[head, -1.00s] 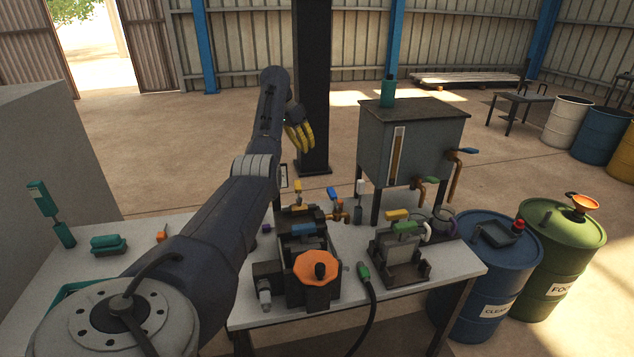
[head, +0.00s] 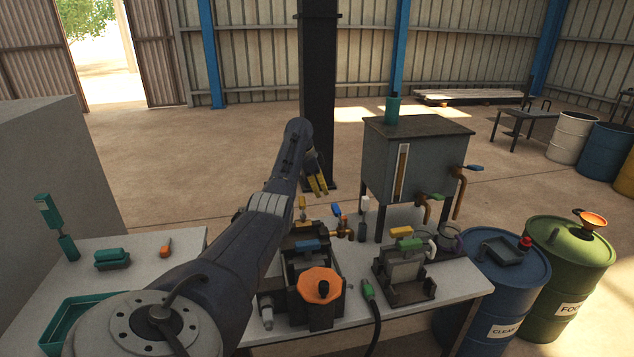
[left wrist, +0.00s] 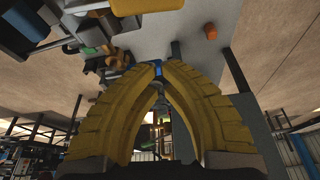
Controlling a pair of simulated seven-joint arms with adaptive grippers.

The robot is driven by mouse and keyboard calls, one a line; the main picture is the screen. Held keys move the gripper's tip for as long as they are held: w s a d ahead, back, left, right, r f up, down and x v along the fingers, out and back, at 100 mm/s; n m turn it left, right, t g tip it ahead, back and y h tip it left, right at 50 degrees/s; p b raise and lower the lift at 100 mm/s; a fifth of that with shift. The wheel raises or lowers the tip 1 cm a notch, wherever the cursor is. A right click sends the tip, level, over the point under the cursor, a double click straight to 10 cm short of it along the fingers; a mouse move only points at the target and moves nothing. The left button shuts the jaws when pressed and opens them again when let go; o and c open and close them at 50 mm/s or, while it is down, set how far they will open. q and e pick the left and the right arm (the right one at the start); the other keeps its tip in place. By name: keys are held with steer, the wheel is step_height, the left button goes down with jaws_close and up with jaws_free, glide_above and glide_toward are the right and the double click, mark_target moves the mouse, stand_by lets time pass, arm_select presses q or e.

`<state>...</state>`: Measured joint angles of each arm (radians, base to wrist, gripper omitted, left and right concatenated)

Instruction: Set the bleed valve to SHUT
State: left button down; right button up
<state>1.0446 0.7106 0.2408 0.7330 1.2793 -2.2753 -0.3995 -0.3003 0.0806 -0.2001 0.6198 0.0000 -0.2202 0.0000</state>
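My left gripper (head: 318,188) has yellow fingers and hangs in the air beyond and above the press bench, apart from everything. In the left wrist view the fingers (left wrist: 159,68) arch towards each other, with a narrow gap at the tips and nothing held. The press (head: 303,285) has an orange knob (head: 321,287) in front. Behind it are a yellow handle (head: 302,202) and brass fittings (head: 343,232) with a blue handle (head: 336,209) and a small red part. I cannot tell which handle is the bleed valve; no SHUT marking is legible. My right gripper is not in view.
A grey tank (head: 415,160) with brass taps stands right of the gripper, and a dark column (head: 318,90) behind it.

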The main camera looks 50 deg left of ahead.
mark_target(302, 206)
arm_select(q)
steer(key=shift+s+a+f, duration=0.45)
steer(key=shift+s+f, duration=0.2)
steer(key=shift+f, duration=0.05)
steer(key=shift+s+a+f, duration=0.45)
steer(key=shift+s+f, duration=0.15)
steer(key=shift+f, duration=0.05)
